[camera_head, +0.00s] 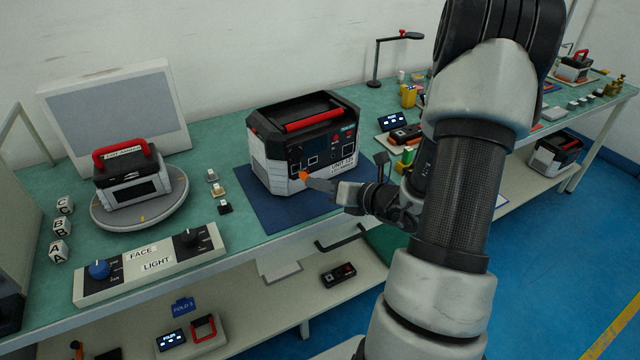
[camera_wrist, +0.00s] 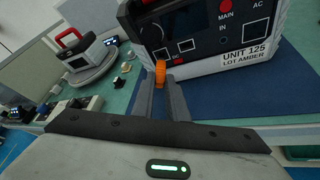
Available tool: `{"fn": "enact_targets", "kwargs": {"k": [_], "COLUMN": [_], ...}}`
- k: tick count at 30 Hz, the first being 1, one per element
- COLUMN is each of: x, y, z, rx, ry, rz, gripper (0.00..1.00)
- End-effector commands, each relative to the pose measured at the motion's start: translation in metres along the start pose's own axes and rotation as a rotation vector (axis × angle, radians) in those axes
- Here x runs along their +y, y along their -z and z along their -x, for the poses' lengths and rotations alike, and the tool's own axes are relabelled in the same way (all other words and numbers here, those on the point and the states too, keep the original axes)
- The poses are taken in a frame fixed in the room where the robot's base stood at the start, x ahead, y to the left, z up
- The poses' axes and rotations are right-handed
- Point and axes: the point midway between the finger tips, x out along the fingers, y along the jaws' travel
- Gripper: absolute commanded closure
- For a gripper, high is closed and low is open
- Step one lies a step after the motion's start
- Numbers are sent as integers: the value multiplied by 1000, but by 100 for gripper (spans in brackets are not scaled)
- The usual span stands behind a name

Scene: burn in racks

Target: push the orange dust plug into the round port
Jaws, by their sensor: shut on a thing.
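The orange dust plug (camera_head: 304,175) is at the front face of the large power unit (camera_head: 318,142). It also shows in the wrist view (camera_wrist: 160,72), between the tips of my gripper (camera_wrist: 161,84). My gripper (camera_head: 309,181) is shut on the plug, reaching in from the right in the head view. The power unit stands on a blue mat (camera_head: 262,211) and is labelled UNIT 125, LOT AMBER in the wrist view. A round port (camera_wrist: 156,33) shows on its panel, above and left of the plug. I cannot tell whether the plug touches the panel.
A smaller unit with a red handle (camera_head: 131,178) sits on a round turntable (camera_head: 140,213) at left. A FACE/LIGHT control box (camera_head: 150,262) lies along the front edge. Small switch-like blocks (camera_head: 219,190) stand between turntable and mat. Tools and a display crowd the right side.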

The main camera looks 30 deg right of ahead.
Motion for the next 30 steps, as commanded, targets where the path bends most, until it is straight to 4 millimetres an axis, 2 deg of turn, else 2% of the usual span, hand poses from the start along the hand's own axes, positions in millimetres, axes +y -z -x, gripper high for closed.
{"fn": "enact_targets", "kwargs": {"k": [15,30], "x": [0,0], "y": [0,-4], "z": [-1,-10], "rx": [0,0], "ry": [0,0], "rz": [0,0], "gripper": [100,100]}}
